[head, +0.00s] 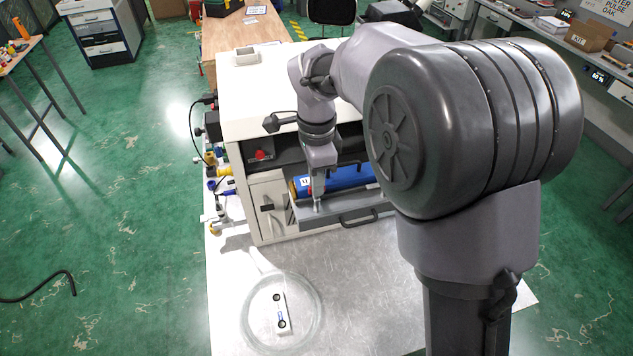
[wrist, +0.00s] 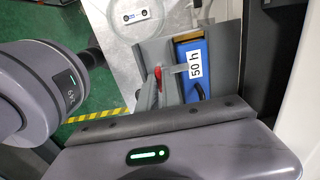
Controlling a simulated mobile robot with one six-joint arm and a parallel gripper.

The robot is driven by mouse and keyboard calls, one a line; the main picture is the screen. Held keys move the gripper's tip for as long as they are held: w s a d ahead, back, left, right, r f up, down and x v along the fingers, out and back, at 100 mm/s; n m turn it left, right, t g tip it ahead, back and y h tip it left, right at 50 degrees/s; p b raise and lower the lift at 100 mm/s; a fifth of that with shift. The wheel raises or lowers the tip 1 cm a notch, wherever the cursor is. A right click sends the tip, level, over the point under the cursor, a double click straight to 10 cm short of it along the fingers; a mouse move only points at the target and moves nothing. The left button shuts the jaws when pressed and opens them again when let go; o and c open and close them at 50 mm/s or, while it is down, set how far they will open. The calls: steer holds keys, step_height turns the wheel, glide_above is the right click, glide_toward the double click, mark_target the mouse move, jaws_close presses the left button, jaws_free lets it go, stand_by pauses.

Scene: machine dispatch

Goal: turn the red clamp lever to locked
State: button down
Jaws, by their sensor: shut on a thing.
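The red clamp lever (wrist: 158,73) shows as a small red piece at my gripper's fingers in the wrist view; most of it is hidden. My gripper (head: 317,204) points down at the front left of a pulled-out grey drawer, and its fingers also show in the wrist view (wrist: 163,91). It is shut on the lever. A blue cartridge (head: 346,177) lies in the drawer, close to my gripper; its "50 h" label shows in the wrist view (wrist: 195,65). I cannot tell the lever's exact angle.
The drawer belongs to a white cabinet (head: 255,100) with a red knob (head: 262,155) inside its opening. A drawer handle (head: 360,218) juts forward. A round clear dish (head: 255,315) with a white plate stands on the metal bench (head: 350,290). Bench space on its right is clear.

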stand_by(0.3)
steer(key=c, duration=1.5)
jaws_free()
steer(key=shift+c, duration=0.2)
steer(key=shift+r, duration=0.1)
step_height(320, 180, up, 17)
steer(key=p, duration=0.3)
steer(key=shift+r+p, duration=0.2)
steer(key=shift+p, duration=0.15)
steer(key=s+d+f+n+t+y+b, duration=0.1)
steer(key=s+d+f+n+t+b, duration=0.2)
steer(key=s+f+b, duration=0.8)
steer(key=s+d+f+n+t+y+b, duration=0.1)
steer(key=s+d+f+n+t+b, duration=0.1)
steer(key=s+d+f+n+b, duration=0.5)
steer(key=s+f+b, duration=0.5)
steer(key=f+b, duration=0.3)
steer(key=f, duration=0.4)
steer(key=shift+d+n+t, duration=0.25)
steer(key=shift+n+t, duration=0.05)
steer(key=shift+t, duration=0.1)
